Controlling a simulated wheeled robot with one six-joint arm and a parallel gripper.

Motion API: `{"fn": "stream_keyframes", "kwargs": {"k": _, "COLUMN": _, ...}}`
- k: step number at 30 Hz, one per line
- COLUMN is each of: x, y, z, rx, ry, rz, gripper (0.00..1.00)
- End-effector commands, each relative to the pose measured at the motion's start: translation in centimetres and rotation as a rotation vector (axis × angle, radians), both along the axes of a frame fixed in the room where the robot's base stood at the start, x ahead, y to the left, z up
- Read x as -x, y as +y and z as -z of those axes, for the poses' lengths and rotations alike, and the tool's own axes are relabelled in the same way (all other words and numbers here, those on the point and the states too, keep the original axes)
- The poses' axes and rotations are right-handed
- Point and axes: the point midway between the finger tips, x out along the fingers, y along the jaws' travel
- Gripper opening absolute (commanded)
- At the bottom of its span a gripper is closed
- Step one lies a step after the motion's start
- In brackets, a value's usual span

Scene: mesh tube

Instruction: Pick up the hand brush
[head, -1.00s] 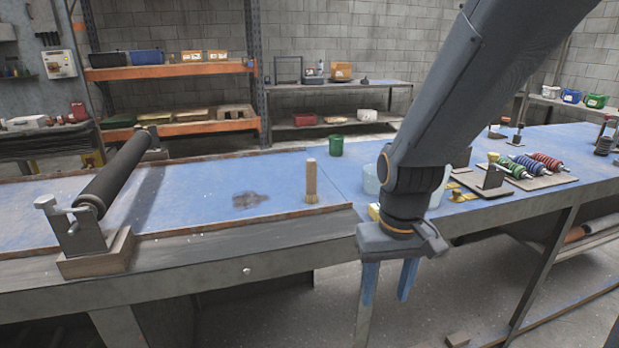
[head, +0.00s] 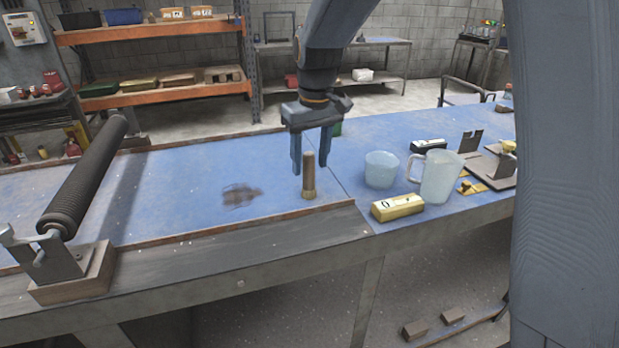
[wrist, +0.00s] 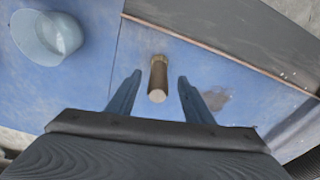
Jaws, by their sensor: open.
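The hand brush (head: 309,180) stands upright on the blue bench top, its brown cylindrical handle up and a paler band at its foot. My gripper (head: 310,170) points down over the bench with its two blue fingers apart. In the head view the fingers show on either side of the handle's upper part. In the wrist view the brush (wrist: 158,80) shows between the open fingertips, its round handle end facing the camera. Nothing is held. I cannot tell exactly how far the fingertips are from the handle.
A pale blue tub (head: 381,170), a pitcher (head: 440,176) and a yellow block (head: 397,207) stand right of the brush. A dark stain (head: 241,195) lies to its left. A wooden edge strip (head: 235,231) runs in front. A dark roller (head: 88,178) stands far left.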

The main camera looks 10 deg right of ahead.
Motion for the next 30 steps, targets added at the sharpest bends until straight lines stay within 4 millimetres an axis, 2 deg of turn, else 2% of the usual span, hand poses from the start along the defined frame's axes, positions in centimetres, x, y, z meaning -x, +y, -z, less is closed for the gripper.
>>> {"fn": "stream_keyframes", "kwargs": {"k": 9, "x": -0.9, "y": 0.1, "z": 3.7, "rx": 0.0, "ry": 0.002, "rz": 0.003, "gripper": 0.47}}
{"fn": "stream_keyframes", "kwargs": {"k": 18, "x": -1.0, "y": 0.0, "z": 4.0, "rx": 0.0, "ry": 0.0, "rz": 0.005, "gripper": 0.47}}
{"fn": "stream_keyframes", "kwargs": {"k": 26, "x": -1.0, "y": 0.0, "z": 4.0, "rx": 0.0, "ry": 0.0, "rz": 0.005, "gripper": 0.03}}
{"fn": "stream_keyframes", "kwargs": {"k": 30, "x": -1.0, "y": 0.0, "z": 4.0, "rx": 0.0, "ry": -0.001, "rz": 0.005, "gripper": 0.02}}
